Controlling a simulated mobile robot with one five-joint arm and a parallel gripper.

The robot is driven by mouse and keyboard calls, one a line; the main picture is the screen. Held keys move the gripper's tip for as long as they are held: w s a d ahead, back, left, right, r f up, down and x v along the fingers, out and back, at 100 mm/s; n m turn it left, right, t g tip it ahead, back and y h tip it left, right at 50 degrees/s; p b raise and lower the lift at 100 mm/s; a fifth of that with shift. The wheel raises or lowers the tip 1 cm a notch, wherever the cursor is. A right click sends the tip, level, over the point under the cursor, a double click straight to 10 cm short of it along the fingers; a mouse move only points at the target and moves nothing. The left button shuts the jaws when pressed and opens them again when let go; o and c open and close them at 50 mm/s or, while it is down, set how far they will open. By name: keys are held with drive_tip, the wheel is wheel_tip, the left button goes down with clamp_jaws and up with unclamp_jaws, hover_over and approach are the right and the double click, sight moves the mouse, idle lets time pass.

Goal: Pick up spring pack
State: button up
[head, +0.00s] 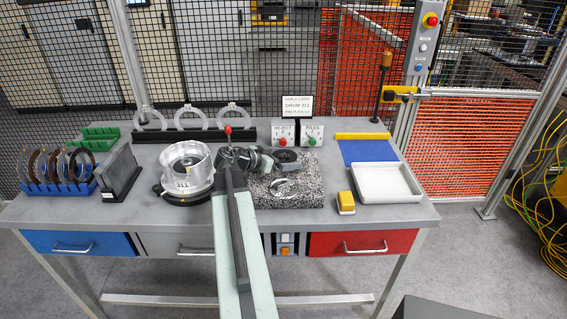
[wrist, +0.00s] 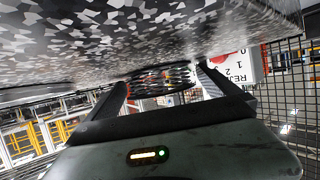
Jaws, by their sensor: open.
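The spring pack (wrist: 162,84), a dark round part with coil-like silver pieces around its side, shows between the fingers in the wrist view. In the head view a dark ring-shaped part (head: 287,158), which looks like the same pack, sits on the speckled granite block (head: 310,198), near its back edge. My gripper (head: 268,160) is open beside it, at its left. In the wrist view my gripper (wrist: 165,78) has one finger on either side of the pack. I cannot tell whether either finger touches it. My arm hides the left part of the block.
A silver ring (head: 284,189) lies in front on the granite block. A silver drum (head: 188,168) stands left of my arm. REJECT (head: 284,133) and PASS (head: 312,134) boxes stand behind. A white tray (head: 386,182) and yellow block (head: 346,203) are at right.

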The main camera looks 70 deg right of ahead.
drive_tip(key=c, duration=1.4)
drive_tip(key=shift+r, duration=0.15)
wheel_tip(320, 180, up, 10)
drive_tip(key=p, duration=1)
